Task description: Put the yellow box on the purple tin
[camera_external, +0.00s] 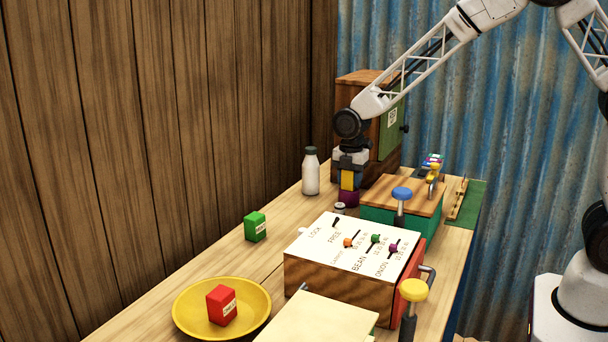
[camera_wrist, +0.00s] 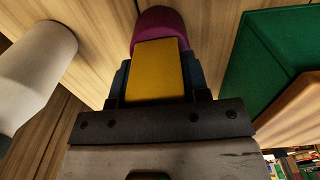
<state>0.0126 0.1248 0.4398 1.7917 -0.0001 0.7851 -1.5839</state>
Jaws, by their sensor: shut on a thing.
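The yellow box (camera_external: 348,180) is between the fingers of my gripper (camera_external: 348,179), which is shut on it. The purple tin (camera_external: 348,198) stands on the bench directly below the box. In the wrist view the yellow box (camera_wrist: 158,70) fills the space between the dark fingers of my gripper (camera_wrist: 160,78). The purple tin (camera_wrist: 160,25) shows just beyond the box there, partly hidden by it. The box appears to be over the tin's top, touching or very close; I cannot tell which.
A white bottle (camera_external: 310,174) stands left of my gripper. A green box with a wooden top (camera_external: 402,210) is close on the right. A panel box with sliders (camera_external: 350,250), a green packet (camera_external: 255,227) and a yellow plate (camera_external: 190,310) holding a red packet (camera_external: 221,305) are nearer the camera.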

